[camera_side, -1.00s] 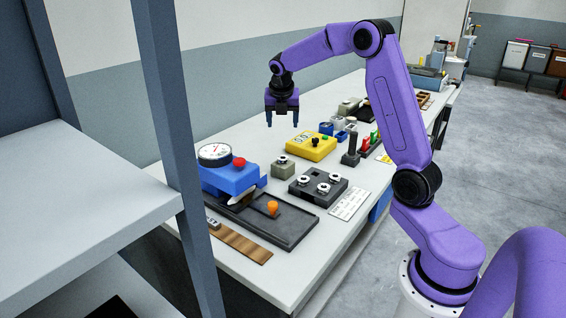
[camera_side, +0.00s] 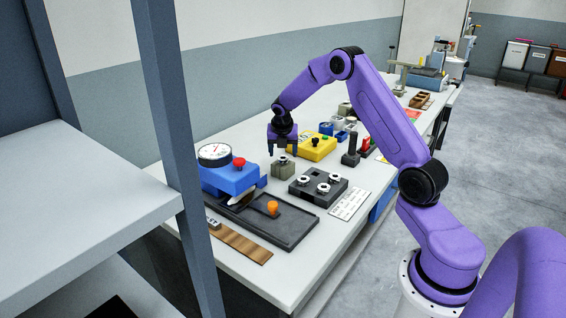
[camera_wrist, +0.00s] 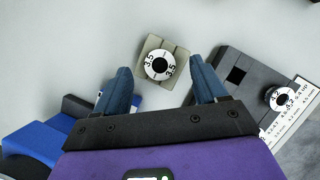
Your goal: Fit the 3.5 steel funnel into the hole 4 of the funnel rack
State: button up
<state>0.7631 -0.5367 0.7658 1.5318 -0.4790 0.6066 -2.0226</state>
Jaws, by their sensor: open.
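The steel funnel marked 3.5 (camera_wrist: 160,64) has a pale ring and a dark centre. It sits on a small olive-grey block (camera_side: 283,170), which also shows in the wrist view (camera_wrist: 182,53). My gripper (camera_side: 284,152) is open above the block, blue fingers pointing down. In the wrist view the fingers (camera_wrist: 161,68) stand either side of the funnel with gaps. The dark grey funnel rack (camera_side: 312,199) is right of the block and carries several funnels. The wrist view shows part of the rack (camera_wrist: 226,62), with one empty square hole and one funnel. Hole numbers are not readable.
A blue dial gauge (camera_side: 232,178) with a red knob stands left of the block. A dark tray (camera_side: 290,227) holds an orange item in front. A yellow box (camera_side: 311,149) stands just behind. A printed card (camera_side: 349,204) lies right of the rack.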

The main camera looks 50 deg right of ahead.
aim_at(283, 164)
jog(key=shift+x, duration=1.4)
jog(key=shift+a, duration=0.1)
jog(key=c, duration=1.2)
